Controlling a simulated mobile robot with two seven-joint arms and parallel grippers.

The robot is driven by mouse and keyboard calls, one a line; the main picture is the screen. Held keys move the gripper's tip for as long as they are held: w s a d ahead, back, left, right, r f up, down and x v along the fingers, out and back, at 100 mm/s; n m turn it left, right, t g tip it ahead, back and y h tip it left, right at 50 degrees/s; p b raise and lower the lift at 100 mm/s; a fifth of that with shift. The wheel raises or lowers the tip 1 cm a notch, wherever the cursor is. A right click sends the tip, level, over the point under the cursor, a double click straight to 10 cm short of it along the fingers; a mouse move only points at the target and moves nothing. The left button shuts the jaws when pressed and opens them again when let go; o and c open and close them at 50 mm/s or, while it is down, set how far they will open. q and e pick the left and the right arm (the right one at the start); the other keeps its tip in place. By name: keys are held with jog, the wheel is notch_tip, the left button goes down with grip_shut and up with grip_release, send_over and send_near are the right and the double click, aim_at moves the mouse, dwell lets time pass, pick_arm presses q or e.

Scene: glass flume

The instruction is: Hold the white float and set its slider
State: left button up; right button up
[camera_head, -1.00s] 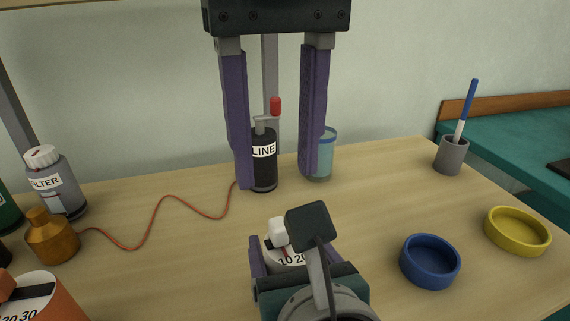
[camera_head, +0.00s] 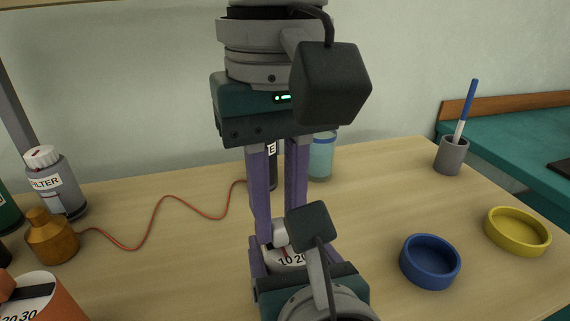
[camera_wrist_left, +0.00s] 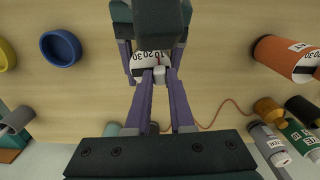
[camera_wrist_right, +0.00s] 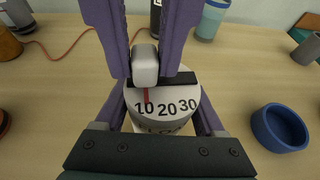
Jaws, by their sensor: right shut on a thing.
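The white float (camera_wrist_right: 175,125), a round body with a scale of 10, 20 and 30, is held upright low in the middle of the head view (camera_head: 291,260). My right gripper (camera_wrist_right: 160,112) is shut on it, one finger on each side. Its pale slider knob (camera_wrist_right: 145,64) sits in a dark slot, with a red mark by the 10. My left gripper (camera_head: 279,236) points down from above, open, its purple fingers close on either side of the knob. In the left wrist view the knob (camera_wrist_left: 158,74) lies between the fingertips; whether they touch it is unclear.
A blue dish (camera_head: 430,262) and a yellow dish (camera_head: 517,232) stand at right. A grey pen cup (camera_head: 451,156) is behind them.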

pick_arm(q)
grip_shut()
dwell(0.9)
